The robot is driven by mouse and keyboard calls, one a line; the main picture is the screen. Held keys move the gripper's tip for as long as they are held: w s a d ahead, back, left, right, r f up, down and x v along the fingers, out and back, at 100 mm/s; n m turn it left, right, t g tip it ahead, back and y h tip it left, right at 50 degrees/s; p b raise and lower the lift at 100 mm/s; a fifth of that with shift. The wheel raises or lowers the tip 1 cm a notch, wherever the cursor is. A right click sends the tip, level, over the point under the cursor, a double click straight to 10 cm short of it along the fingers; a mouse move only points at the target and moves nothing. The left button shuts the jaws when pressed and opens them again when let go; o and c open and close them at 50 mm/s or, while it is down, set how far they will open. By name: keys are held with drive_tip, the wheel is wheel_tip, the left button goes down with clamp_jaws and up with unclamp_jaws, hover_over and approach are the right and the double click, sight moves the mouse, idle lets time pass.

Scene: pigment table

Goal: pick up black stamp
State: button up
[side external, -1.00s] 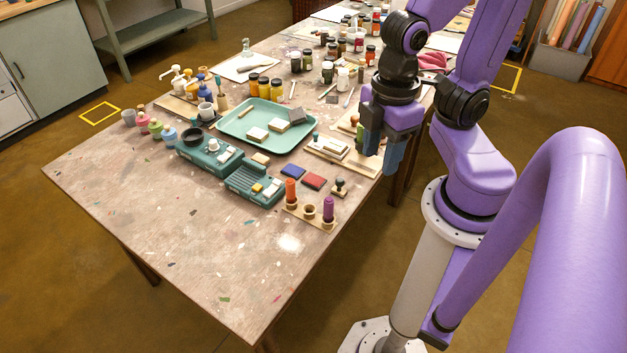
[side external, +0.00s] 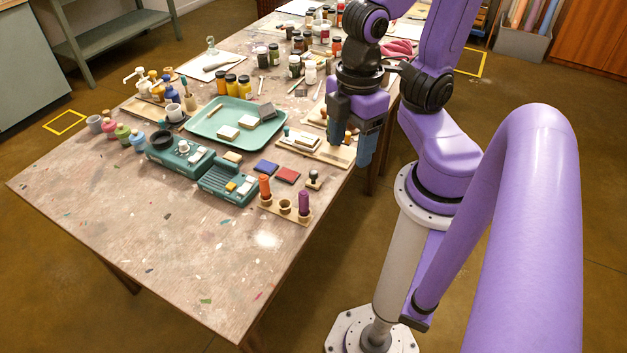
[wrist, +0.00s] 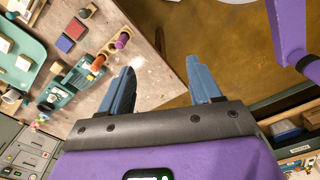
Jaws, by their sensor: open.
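A small stamp with a black knob (side external: 314,176) stands upright near the table's right edge in the side view, just right of the red ink pad (side external: 288,176). It also shows as a small dark piece near the top of the wrist view, the black stamp (wrist: 88,10). My gripper (side external: 352,146) hangs above the table's right edge, behind the stamp and to its right, apart from it. Its two blue fingers are spread with nothing between them; the wrist view shows the open gripper (wrist: 162,82) over the table edge and floor.
A blue ink pad (side external: 266,167) lies left of the red one. A wooden rack (side external: 286,213) with an orange and a purple piece stands in front of the stamp. A teal device (side external: 228,180) and a green tray (side external: 200,130) lie farther left. The front table is clear.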

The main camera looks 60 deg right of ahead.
drive_tip(key=shift+w, duration=0.1)
drive_tip(key=n, duration=0.5)
approach(313, 172)
drive_tip(key=shift+a+f, duration=0.1)
drive_tip(key=shift+f, duration=6)
drive_tip(key=c, duration=1.1)
